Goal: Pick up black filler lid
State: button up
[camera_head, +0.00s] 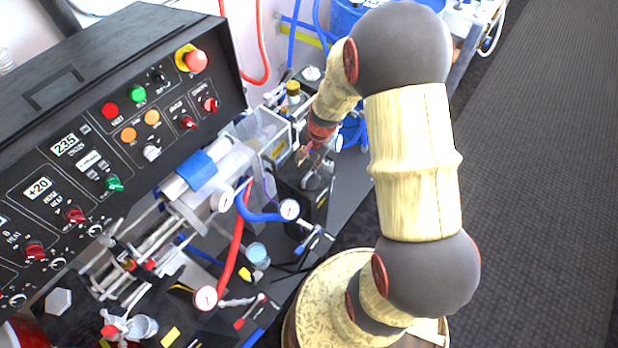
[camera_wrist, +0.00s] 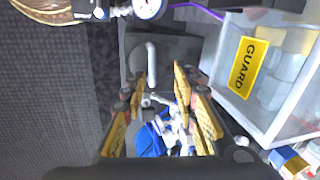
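In the wrist view, a dark panel with a pale bar handle (camera_wrist: 151,66) lies just beyond my fingertips; it appears to be the black filler lid (camera_wrist: 178,48). My gripper (camera_wrist: 158,92) is open, its yellow-padded fingers apart with the handle near the gap between them. I cannot tell whether either finger touches the handle. In the head view, my gripper (camera_head: 309,160) points down over the black box (camera_head: 290,195) beside the clear guard. The gripper and wrist hide part of the lid there.
A clear guard box with a yellow GUARD label (camera_wrist: 248,67) stands close on the right in the wrist view. In the head view, gauges (camera_head: 289,209) and red and blue hoses crowd nearby. The control panel (camera_head: 110,130) stands left. Dark floor (camera_head: 540,190) is clear at right.

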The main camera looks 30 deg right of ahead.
aim_at(308, 174)
jog(key=shift+m, duration=0.4)
jog(key=f, duration=0.3)
jog(key=f+b, duration=0.1)
jog(key=shift+d+f, duration=0.3)
jog(key=shift+b+x, duration=1.1)
jog(key=shift+x, duration=1.6)
jog(key=shift+d, duration=0.2)
jog(key=shift+c, duration=0.8)
grip_shut()
